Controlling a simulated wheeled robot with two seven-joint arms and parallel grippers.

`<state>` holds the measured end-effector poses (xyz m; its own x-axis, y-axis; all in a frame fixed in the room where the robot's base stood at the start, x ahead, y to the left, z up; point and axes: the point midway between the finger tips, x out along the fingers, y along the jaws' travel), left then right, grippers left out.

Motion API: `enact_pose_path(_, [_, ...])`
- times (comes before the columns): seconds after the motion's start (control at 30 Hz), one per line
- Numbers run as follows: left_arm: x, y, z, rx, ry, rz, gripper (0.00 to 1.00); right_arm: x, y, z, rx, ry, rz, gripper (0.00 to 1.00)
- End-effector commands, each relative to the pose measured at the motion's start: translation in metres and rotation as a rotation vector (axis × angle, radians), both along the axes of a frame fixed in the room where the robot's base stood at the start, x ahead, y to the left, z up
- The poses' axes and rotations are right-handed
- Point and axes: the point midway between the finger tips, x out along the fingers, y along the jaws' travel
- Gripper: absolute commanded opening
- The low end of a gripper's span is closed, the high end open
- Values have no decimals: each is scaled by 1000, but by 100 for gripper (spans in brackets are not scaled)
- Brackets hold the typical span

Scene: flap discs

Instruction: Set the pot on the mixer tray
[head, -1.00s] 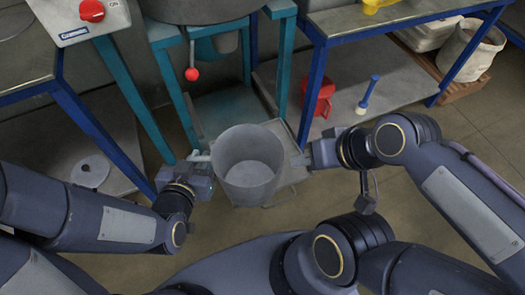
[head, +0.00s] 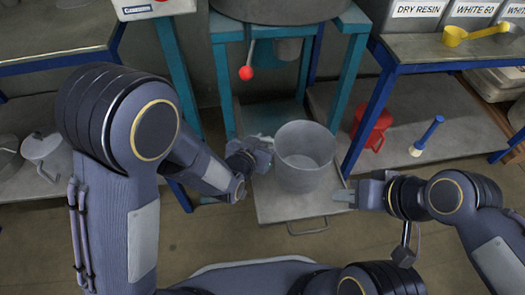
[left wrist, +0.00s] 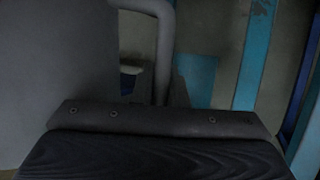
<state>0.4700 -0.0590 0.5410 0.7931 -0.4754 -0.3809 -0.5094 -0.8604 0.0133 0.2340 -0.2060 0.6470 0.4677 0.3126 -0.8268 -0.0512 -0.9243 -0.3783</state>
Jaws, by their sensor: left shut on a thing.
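The grey open pot (head: 305,172) is upright and empty in the head view, over the grey mixer tray (head: 272,212), which sticks out at the front of the teal mixer frame. Whether its base touches the tray is hard to tell. My left gripper (head: 262,146) is shut on the pot's left handle. In the left wrist view the pot wall (left wrist: 50,60) fills the left side, with the curved handle (left wrist: 165,45) beside it. My right gripper (head: 343,195) is to the right of the pot, apart from it; its finger opening is unclear.
The teal mixer frame (head: 355,90) with a red-knobbed lever (head: 246,73) stands behind the pot. A lower shelf at right holds a red jug (head: 372,127) and a blue-handled brush (head: 428,135).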

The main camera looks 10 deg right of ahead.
Motion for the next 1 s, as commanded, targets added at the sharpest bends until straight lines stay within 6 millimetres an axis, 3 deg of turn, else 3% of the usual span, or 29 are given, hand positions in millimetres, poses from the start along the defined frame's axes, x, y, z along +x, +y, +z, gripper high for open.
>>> enact_pose_path(0.17, [9,-4,-12,-2,-1,0,0,0,0,-8,0,-1,0,32])
enact_pose_path(0.33, [8,-4,-40,0,0,0,0,0,0,-28,0,0,0,32])
enact_pose_path(0.8, [8,-4,-45,-3,-2,-1,0,0,0,-32,0,-1,0,32])
enact_pose_path(0.83, [8,-4,-44,0,0,-1,16,0,0,-30,0,-1,0,32])
enact_pose_path(1.0, [8,-3,-44,1,1,-1,34,0,0,-30,0,-1,0,32])
